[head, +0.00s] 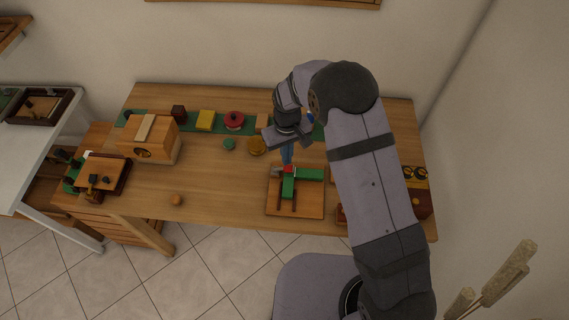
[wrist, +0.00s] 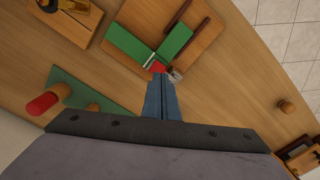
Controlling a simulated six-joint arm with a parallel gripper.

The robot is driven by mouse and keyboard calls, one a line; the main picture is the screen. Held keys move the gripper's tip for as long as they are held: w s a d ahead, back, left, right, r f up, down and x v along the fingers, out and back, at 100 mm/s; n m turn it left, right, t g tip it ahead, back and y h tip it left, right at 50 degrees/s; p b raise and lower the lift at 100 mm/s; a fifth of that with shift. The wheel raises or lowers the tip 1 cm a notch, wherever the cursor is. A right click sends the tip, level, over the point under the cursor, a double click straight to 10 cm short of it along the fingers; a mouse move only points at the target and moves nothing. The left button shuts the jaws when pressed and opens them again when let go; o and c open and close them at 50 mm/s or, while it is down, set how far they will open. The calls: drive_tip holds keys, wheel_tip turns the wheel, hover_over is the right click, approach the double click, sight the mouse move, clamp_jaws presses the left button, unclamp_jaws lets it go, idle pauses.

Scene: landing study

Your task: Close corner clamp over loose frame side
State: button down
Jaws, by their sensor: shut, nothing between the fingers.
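A wooden board (head: 312,207) lies at the front of the bench, and it shows at the top of the wrist view (wrist: 208,36). Two green frame sides meet at a corner on it, one (head: 310,174) running right and the other (head: 288,188) running forward. The small red and grey corner clamp (head: 289,169) is at that corner; in the wrist view its red part (wrist: 157,67) touches the green. My gripper (head: 287,162) points down, with blue fingers shut and empty, just behind the clamp. The fingertips (wrist: 162,76) partly cover it. I cannot tell whether they touch it.
A green strip (head: 160,127) at the back carries several small things, including a yellow block (head: 205,120) and a red round piece (head: 234,121). A wooden box (head: 150,140) stands at the left. A small knob (head: 177,199) is near the front edge.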

sight(286, 168)
wheel_tip(286, 168, up, 4)
drive_tip(key=p, duration=0.2)
drive_tip(key=shift+r+p, duration=0.25)
drive_tip(key=shift+p, duration=0.15)
idle(0.4)
drive_tip(key=s+d+m+g+h, duration=0.15)
drive_tip(key=s+d, duration=0.25)
drive_tip(key=s, duration=0.5)
drive_tip(key=s+d+g, duration=0.2)
drive_tip(key=s+d, duration=0.3)
drive_tip(key=s, duration=0.3)
drive_tip(key=s+d+r+m+b, duration=0.1)
drive_tip(key=s+d+r+m, duration=0.1)
drive_tip(key=s+d+r, duration=0.45)
drive_tip(key=w+d+r+m+t+y+b, duration=0.1)
drive_tip(key=w+d+r+m+t, duration=0.1)
drive_tip(key=d+r+t, duration=0.1)
drive_tip(key=shift+w+d+r, duration=0.4)
drive_tip(key=shift+r, duration=0.4)
